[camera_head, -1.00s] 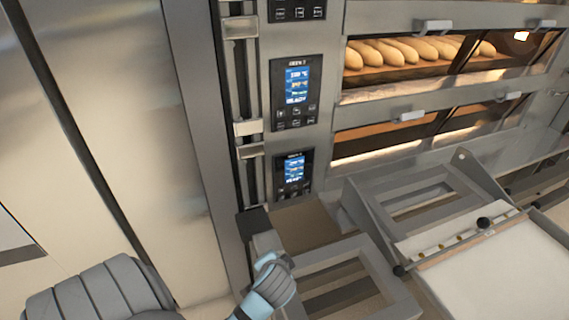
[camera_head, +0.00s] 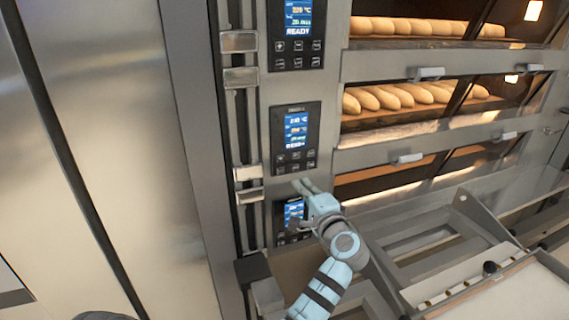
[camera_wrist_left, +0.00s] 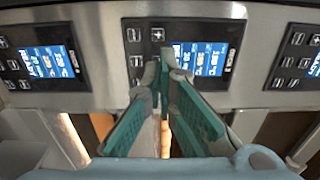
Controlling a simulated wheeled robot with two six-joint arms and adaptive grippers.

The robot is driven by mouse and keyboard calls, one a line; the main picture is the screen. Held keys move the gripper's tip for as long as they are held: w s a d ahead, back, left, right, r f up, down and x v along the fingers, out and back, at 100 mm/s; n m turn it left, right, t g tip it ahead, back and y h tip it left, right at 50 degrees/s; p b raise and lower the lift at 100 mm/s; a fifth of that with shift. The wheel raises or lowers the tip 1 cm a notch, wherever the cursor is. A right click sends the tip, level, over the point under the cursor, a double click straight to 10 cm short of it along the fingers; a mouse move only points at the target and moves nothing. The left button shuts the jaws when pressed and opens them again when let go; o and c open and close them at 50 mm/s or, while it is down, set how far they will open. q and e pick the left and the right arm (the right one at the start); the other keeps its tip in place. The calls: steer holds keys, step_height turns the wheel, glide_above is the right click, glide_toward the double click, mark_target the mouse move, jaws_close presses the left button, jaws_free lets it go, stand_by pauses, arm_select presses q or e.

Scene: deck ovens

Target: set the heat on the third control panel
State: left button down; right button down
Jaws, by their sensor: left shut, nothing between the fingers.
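Black control panels with blue screens and button rows run down the oven column. In the head view, the top panel (camera_head: 297,52) is cut by the frame edge, the middle panel (camera_head: 296,139) is clear, and the lowest panel (camera_head: 280,229) is partly hidden by my left gripper (camera_head: 304,186). My right gripper is not in view.
Deck ovens with glass doors and handles (camera_head: 427,74) stand right of the panels, with loaves (camera_head: 385,97) inside. A metal frame and loading surface (camera_head: 490,290) jut out below. A steel wall (camera_head: 110,150) fills the left.

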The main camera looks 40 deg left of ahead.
mark_target(281, 157)
arm_select(q)
steer(key=b+x, duration=0.1)
steer(key=x, duration=1.2)
steer(key=shift+w+a+b, duration=0.15)
steer(key=shift+a+b, duration=0.15)
steer(key=shift+b, duration=0.05)
